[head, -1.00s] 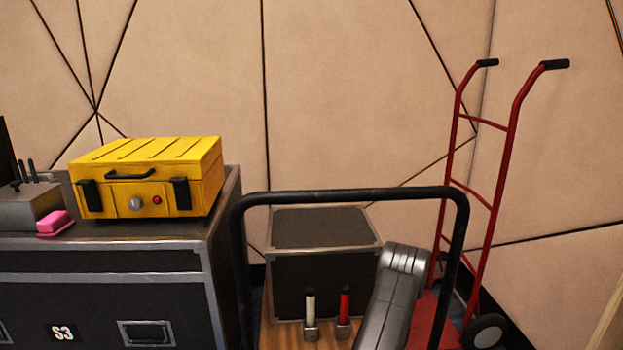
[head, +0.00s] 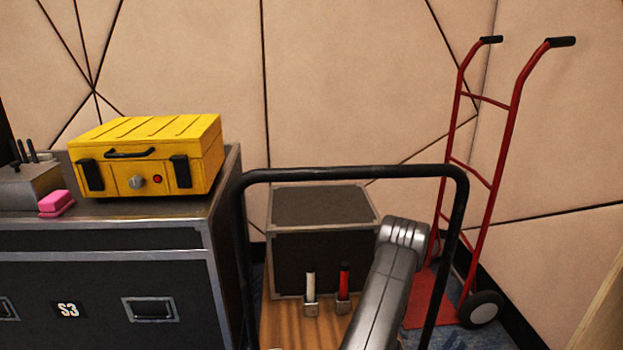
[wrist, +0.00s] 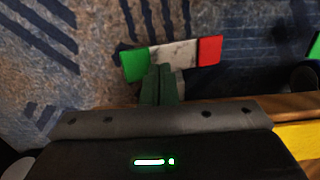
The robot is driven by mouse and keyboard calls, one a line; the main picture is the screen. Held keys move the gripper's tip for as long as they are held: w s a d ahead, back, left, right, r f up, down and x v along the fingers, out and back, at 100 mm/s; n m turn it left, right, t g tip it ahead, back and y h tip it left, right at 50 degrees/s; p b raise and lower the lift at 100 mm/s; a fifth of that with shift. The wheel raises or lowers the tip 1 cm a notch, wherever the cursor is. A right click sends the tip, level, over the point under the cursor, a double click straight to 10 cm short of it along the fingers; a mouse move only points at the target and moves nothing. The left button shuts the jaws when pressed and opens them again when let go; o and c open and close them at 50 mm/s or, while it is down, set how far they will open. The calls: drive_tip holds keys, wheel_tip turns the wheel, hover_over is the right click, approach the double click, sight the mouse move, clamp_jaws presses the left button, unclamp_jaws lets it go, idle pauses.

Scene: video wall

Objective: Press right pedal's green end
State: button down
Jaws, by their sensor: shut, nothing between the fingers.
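In the wrist view a pedal (wrist: 173,54) lies on the blue patterned floor. It has a green end (wrist: 134,63) at left, a pale marbled middle and a red end (wrist: 209,50) at right. A second green piece (wrist: 315,46) is cut off at the right edge; I cannot tell whether it belongs to another pedal. My gripper (wrist: 163,70) is shut and empty. Its fingertips overlap the lower edge of the pedal's middle in the picture, to the right of the green end; I cannot tell the height between them. The head view shows neither pedal nor fingers.
A wooden cart (head: 285,325) with a black handle (head: 350,171) stands ahead, carrying a black case (head: 320,245). A yellow box (head: 150,155) and a pink object (head: 55,203) sit on the large flight case (head: 100,270). A red hand truck (head: 500,140) stands at right.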

wheel_tip(320, 180, up, 5)
drive_tip(key=shift+r+p, duration=0.2)
drive_tip(key=shift+p, duration=1)
drive_tip(key=shift+f+b, duration=1.85)
drive_tip(key=shift+f, duration=1.75)
drive_tip(key=shift+r, duration=0.1)
